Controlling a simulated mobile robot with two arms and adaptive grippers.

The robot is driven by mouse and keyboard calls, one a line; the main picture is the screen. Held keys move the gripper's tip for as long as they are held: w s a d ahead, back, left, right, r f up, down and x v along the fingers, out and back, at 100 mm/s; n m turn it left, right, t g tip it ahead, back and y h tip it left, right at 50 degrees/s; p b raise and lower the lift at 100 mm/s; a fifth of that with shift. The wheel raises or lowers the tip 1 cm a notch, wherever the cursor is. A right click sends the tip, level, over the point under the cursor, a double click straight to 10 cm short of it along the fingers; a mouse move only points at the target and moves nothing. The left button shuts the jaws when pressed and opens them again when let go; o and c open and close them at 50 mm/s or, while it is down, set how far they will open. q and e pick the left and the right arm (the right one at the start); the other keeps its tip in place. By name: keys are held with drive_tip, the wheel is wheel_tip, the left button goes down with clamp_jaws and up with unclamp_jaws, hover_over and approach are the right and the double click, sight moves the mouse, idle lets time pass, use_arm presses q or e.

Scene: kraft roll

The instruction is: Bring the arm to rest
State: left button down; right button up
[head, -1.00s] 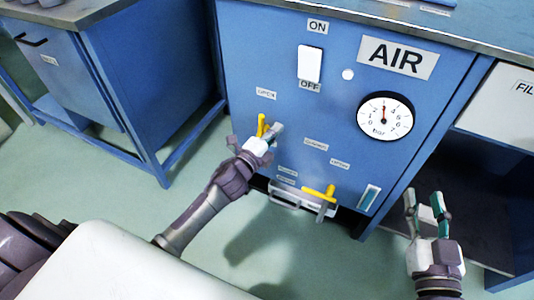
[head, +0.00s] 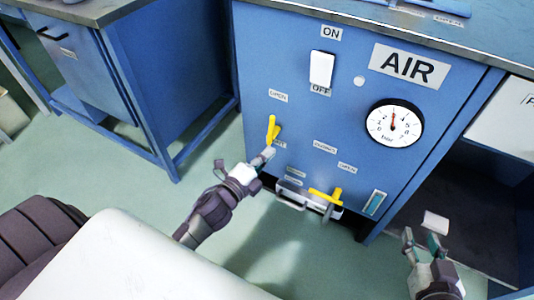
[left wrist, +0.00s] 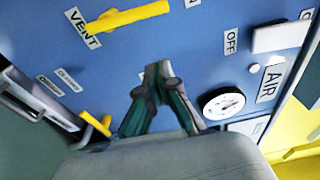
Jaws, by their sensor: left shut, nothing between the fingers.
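My left gripper (head: 265,157) is shut and empty in front of the blue AIR panel, just below the upper yellow lever (head: 273,129). It appears apart from the lever. In the left wrist view the closed fingertips (left wrist: 157,70) meet against the panel background, and the upper yellow lever (left wrist: 125,18) lies beside the VENT label. My right gripper (head: 421,243) is at the lower right, with its fingers spread and nothing seen between them.
The blue AIR panel (head: 300,105) carries a white switch (head: 321,70), a pressure gauge (head: 394,124) and a lower yellow lever (head: 325,196) near a metal handle. A blue cabinet (head: 170,75) stands at left. Green floor between them is free.

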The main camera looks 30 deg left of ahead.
idle(0.3)
